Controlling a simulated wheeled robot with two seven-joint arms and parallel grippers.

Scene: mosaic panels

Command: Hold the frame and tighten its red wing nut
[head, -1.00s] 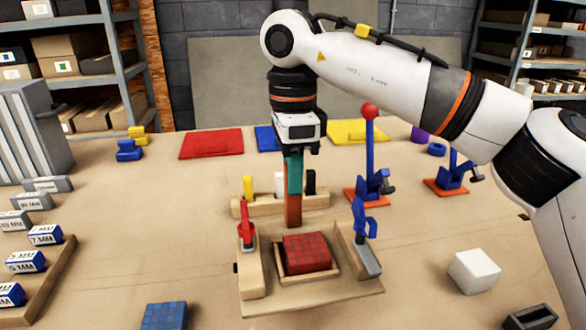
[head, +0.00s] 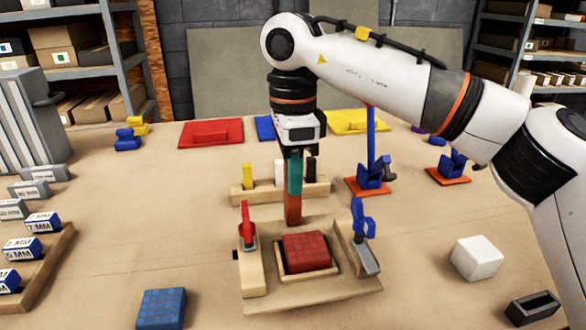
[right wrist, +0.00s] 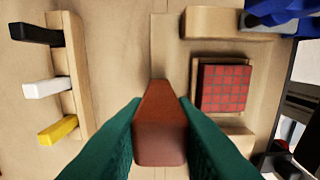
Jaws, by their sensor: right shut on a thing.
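The wooden frame (head: 262,297) lies on the table around a red tiled panel (head: 306,251). A red wing-nut-like piece (head: 247,222) stands on its left side bar, and a blue one (head: 361,222) on its right. My right gripper (head: 294,185) is shut on a reddish-brown bar (head: 293,209), held upright at the frame's back edge. In the right wrist view the bar (right wrist: 160,130) sits between the teal fingers, beside the panel (right wrist: 223,87). I cannot tell whether the bar touches the frame. The red piece does not show there. My left gripper is out of view.
Behind the frame is a wooden rack (head: 255,193) with yellow, white and black pegs. Blue stands on orange bases (head: 367,186) are right of it. A white block (head: 476,257) lies right, a blue tiled panel (head: 161,308) front left. Labelled blocks (head: 22,248) line the left.

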